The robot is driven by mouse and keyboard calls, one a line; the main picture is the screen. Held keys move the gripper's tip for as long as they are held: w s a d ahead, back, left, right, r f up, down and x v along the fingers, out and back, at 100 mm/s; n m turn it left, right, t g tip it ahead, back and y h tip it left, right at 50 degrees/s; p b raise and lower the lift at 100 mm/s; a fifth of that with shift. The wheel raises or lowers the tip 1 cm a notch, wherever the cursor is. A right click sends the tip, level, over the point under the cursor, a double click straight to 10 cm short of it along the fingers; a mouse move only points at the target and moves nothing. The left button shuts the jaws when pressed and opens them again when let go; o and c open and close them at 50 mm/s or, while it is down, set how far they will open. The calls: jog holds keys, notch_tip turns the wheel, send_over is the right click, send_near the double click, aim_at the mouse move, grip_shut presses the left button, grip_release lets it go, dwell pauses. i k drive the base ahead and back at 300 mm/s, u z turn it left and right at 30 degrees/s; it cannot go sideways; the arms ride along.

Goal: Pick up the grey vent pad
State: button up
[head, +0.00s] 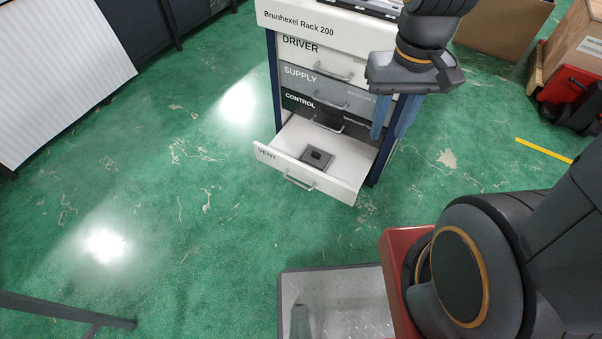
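The grey vent pad (317,156) is a small, dark grey square piece with a raised darker middle. It lies flat in the pulled-out white VENT drawer (347,150), the lowest drawer of the rack. My gripper (387,136) points down at the right front of the rack, above and to the right of the pad and apart from it. Its two blue-grey fingers look spread with a gap between them and nothing visible in it.
The Brunhexel Rack 200 (330,30) has its DRIVER, SUPPLY and CONTROL drawers closed above the open one. Cardboard boxes (505,25) stand at the upper right. A white ribbed panel (60,70) is at the upper left. Green floor left of the rack is clear.

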aim_at(314, 157)
jog(key=k, duration=1.15)
jog(key=u, duration=1.25)
jog(key=i, duration=1.2)
jog(key=z, duration=0.6)
jog(key=i, duration=0.55)
jog(key=z, duration=0.65)
